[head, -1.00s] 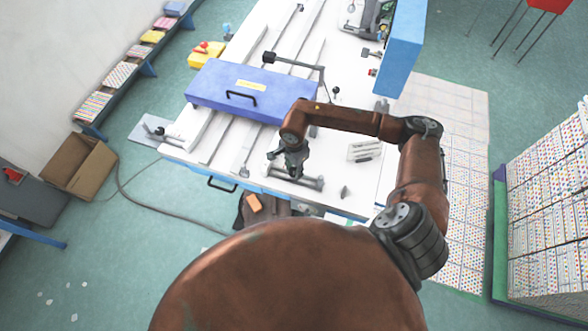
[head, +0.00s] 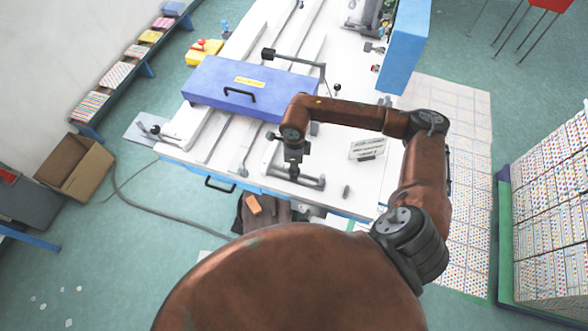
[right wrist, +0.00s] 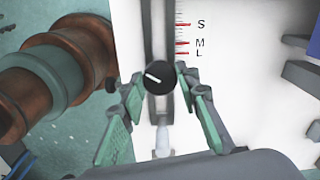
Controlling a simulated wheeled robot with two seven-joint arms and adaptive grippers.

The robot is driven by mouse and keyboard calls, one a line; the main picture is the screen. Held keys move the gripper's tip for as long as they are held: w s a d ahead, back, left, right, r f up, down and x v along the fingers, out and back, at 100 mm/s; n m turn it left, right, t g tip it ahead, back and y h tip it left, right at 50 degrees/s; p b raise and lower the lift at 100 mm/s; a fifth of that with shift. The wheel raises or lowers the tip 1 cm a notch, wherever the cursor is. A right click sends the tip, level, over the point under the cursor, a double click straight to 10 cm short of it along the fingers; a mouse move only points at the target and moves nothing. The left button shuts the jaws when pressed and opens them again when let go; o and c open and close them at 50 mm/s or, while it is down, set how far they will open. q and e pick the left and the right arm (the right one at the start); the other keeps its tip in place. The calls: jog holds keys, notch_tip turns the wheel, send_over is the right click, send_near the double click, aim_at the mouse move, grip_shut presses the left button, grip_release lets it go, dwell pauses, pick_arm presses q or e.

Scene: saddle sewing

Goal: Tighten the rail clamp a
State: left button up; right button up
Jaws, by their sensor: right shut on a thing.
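The rail clamp, a grey bar-shaped part (head: 312,183), lies near the front edge of the white table. I cannot read a label on it. In the right wrist view its round black knob (right wrist: 160,78) with a white line sits over a grey rail slot (right wrist: 160,20). My right gripper (head: 293,172) reaches down over the clamp. In the right wrist view my right gripper's green-padded fingers (right wrist: 160,82) are shut on the knob, one on each side. The pointer line slants down to the right. My left gripper is not in view.
A printed scale (right wrist: 185,35) with S, M and L marks runs beside the slot. A blue case (head: 235,92) lies left of my arm across the rails. A small label plate (head: 368,148) and a grey peg (head: 346,191) are to the right.

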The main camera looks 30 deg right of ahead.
jog(key=m+b, duration=0.1)
jog(key=m, duration=0.4)
jog(key=shift+d+m, duration=0.1)
jog(key=shift+m, duration=0.2)
jog(key=m+b, duration=0.1)
jog(key=m, duration=0.4)
jog(key=shift+m, duration=0.4)
jog(key=o, duration=1.2)
jog(key=shift+r, duration=0.2)
notch_tip(320, 180, up, 12)
jog(key=shift+f, duration=0.2)
